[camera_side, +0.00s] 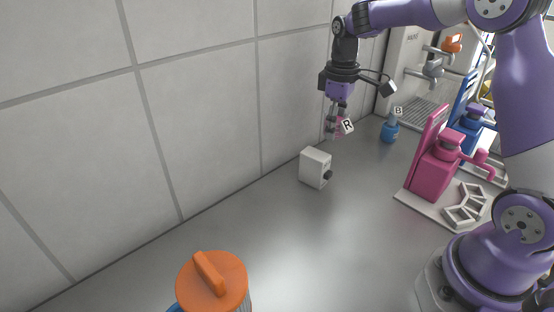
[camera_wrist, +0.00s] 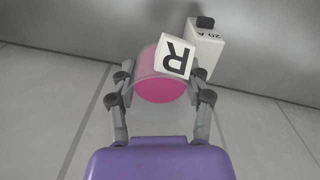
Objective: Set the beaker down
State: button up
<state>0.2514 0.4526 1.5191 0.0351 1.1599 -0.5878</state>
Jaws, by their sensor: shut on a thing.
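The beaker (camera_wrist: 152,92) is clear and holds pink liquid. A white tag marked R sits at its rim in the wrist view. My gripper (camera_wrist: 160,88) is shut on it, with one finger on each side. In the side view the beaker (camera_side: 339,126) hangs below my gripper (camera_side: 335,119), close to the tiled wall. It appears to be above the table (camera_side: 290,225), but the gap beneath it is hard to judge. The fingers and tag hide part of it.
A white box with a dark knob (camera_side: 316,167) stands near the beaker by the wall. A blue vessel tagged B (camera_side: 389,132) and a pink apparatus (camera_side: 434,170) stand to the right. An orange-lidded jug (camera_side: 212,285) is at the front. The middle table is clear.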

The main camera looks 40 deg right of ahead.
jog(key=s+a+r, duration=0.1)
jog(key=s+a, duration=0.2)
jog(key=a, duration=1.3)
jog(key=s+a+n, duration=0.1)
jog(key=s+a, duration=0.9)
jog(key=a, duration=0.2)
send_over(276, 231)
notch_tip(276, 231, down, 7)
jog(key=shift+s, duration=0.1)
jog(key=shift+f, duration=2)
jog(key=shift+f, duration=0.1)
jog(key=o, duration=1.1)
jog(key=shift+o, duration=0.2)
